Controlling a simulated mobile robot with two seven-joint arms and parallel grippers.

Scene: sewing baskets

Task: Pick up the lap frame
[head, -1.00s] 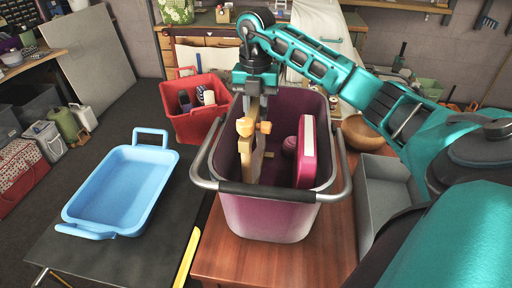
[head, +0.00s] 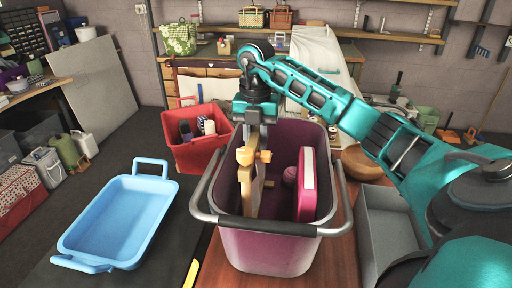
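The lap frame appears to be the pale wooden piece with orange knobs (head: 250,182), standing upright in a deep plum-coloured basket (head: 270,250). Its lower part is inside the basket. My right gripper (head: 255,122) points down over the left half of the basket, right at the top of the wooden piece. The fingertips are too small and too covered to show whether they close on the wood. My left gripper is not in view.
A pink-and-white box (head: 307,185) stands in the basket beside the frame. A grey handle (head: 268,227) crosses the basket's front. A red basket (head: 197,150), a blue tray (head: 115,222), a grey bin (head: 390,228) and a wooden bowl (head: 361,163) surround it.

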